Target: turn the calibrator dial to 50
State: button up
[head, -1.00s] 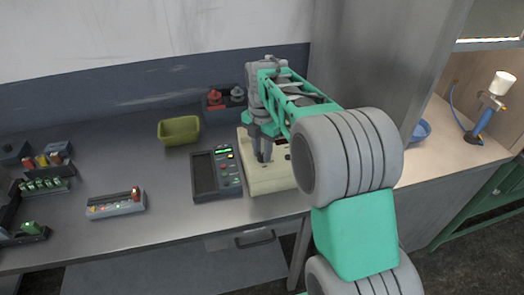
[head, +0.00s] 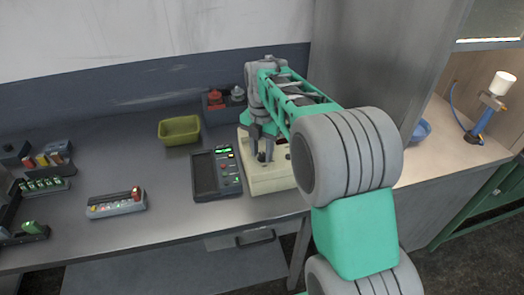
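The calibrator is most likely the cream box (head: 265,182) on the grey workbench, with dark details on its top face. My gripper (head: 263,153) points down over the left part of that box, its fingertips at or just above the top face. A small dark part shows at the fingertips and may be the dial. Its scale and setting are too small to read. I cannot tell whether the fingers are shut on it. My arm hides the right part of the box.
A dark meter (head: 216,174) with a lit green display lies close to the box's left. A strip of small parts (head: 116,204) lies left. Bare bench lies between.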

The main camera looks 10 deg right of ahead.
aim_at(262, 155)
jog(key=shift+o, duration=1.2)
jog(key=shift+r, duration=0.1)
notch_tip(262, 155, up, 7)
jog(key=shift+r+b, duration=0.2)
jog(key=shift+b, duration=0.35)
jog(key=shift+r, duration=0.1)
jog(key=shift+s, duration=0.1)
jog(key=s+f+m+t, duration=0.2)
jog(key=s+f+m, duration=0.1)
jog(key=s+m, duration=0.7)
jog(key=s+f+m+t, duration=0.1)
jog(key=s+f+m, duration=0.2)
jog(key=s+m, duration=0.7)
jog(key=m, duration=0.7)
jog(key=shift+a+f+t, duration=0.2)
jog(key=shift+f+t, duration=0.15)
jog(key=shift+t, duration=0.05)
